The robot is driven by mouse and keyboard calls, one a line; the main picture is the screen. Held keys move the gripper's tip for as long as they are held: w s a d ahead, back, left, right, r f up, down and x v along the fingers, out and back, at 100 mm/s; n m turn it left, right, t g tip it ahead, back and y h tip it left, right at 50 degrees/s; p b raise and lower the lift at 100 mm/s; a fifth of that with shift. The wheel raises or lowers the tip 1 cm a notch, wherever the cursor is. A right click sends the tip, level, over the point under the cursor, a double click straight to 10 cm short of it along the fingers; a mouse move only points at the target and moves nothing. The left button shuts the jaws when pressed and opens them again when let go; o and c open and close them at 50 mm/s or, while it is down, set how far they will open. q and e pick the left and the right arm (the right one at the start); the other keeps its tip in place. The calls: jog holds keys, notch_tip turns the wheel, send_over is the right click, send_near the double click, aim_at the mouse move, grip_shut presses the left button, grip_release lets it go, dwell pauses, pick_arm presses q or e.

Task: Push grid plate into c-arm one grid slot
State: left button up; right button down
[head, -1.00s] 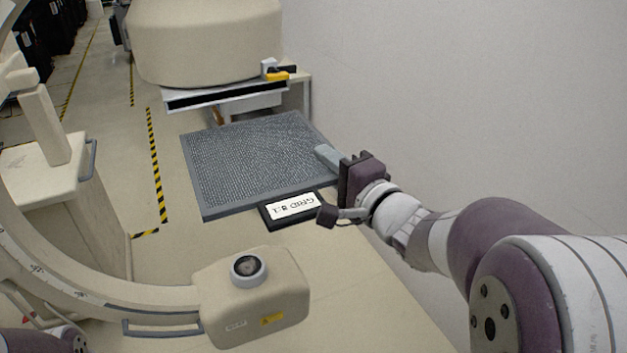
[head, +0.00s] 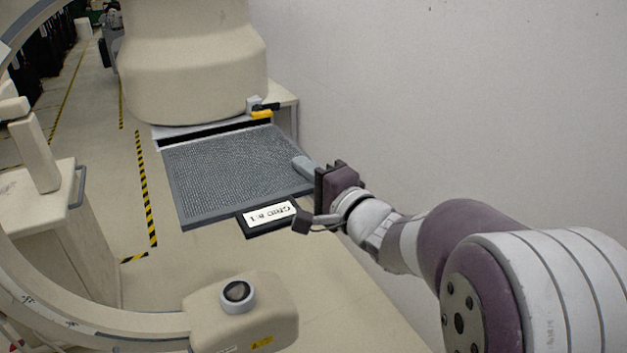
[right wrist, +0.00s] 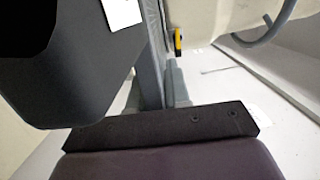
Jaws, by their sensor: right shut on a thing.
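The grid plate (head: 225,178) is a grey, finely meshed panel held level in front of the c-arm housing (head: 195,70). Its far edge lies at the dark grid slot (head: 195,136) below the housing; I cannot tell whether it is inside. A black tag with a white label (head: 269,212), reading roughly "GRID #:1", sits at its near edge. My right gripper (head: 314,182) is shut on the grey handle (head: 302,166) at the plate's right side. In the right wrist view the handle (right wrist: 173,88) runs along the plate's edge (right wrist: 150,50). My left gripper is out of view.
A yellow-and-black piece (head: 262,113) sits at the slot's right end, also in the right wrist view (right wrist: 178,40). A plain wall (head: 430,100) stands close on the right. A c-arm end block (head: 240,312) stands in front, and a beige cart (head: 45,220) at left.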

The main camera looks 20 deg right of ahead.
jog(key=shift+w, duration=1.25)
jog(key=shift+s, duration=0.1)
jog(key=shift+r, duration=0.1)
jog(key=shift+a+r+p, duration=0.1)
jog(key=shift+p, duration=0.3)
